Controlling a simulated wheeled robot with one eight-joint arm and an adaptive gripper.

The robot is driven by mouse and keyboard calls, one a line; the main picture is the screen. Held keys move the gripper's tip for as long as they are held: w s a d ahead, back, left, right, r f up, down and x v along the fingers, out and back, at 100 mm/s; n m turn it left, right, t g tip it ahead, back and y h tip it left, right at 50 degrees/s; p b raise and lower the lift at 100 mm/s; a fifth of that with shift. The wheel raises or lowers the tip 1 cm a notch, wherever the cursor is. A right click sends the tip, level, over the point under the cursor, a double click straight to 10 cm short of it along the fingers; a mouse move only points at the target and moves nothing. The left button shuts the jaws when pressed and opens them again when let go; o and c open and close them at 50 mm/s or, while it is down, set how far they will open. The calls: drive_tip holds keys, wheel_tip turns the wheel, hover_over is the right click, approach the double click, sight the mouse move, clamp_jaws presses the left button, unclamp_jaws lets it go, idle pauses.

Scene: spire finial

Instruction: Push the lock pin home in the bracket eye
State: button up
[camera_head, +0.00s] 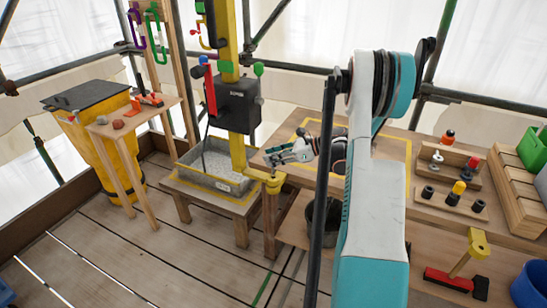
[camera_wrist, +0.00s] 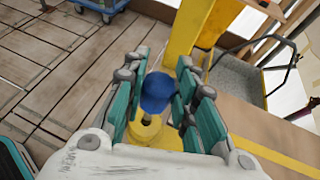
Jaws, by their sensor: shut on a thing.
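The lock pin has a round blue knob (camera_wrist: 157,91) and a short dark shank below it. My gripper (camera_wrist: 162,72) is shut on the knob, with teal fingers on both sides. The yellow bracket eye (camera_wrist: 150,132) lies directly under the pin. Part of the shank shows between knob and eye; how deep the pin sits is hidden. In the head view my gripper (camera_head: 280,155) is just above the yellow bracket eye (camera_head: 275,183) at the bench's left corner. The pin cannot be made out there.
A yellow mast (camera_head: 227,70) with a black box (camera_head: 238,103) stands behind, over a grey tray (camera_head: 215,165). The wooden bench (camera_head: 398,150) holds racks of knobbed parts at right.

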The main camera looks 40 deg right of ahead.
sight(274, 175)
drive_tip(key=shift+f+b, duration=2.1)
drive_tip(key=shift+f, duration=1)
drive_tip(key=o, duration=1.2)
drive_tip(key=shift+c, duration=0.2)
drive_tip(key=v, duration=1.2)
drive_tip(key=shift+a+r, duration=0.1)
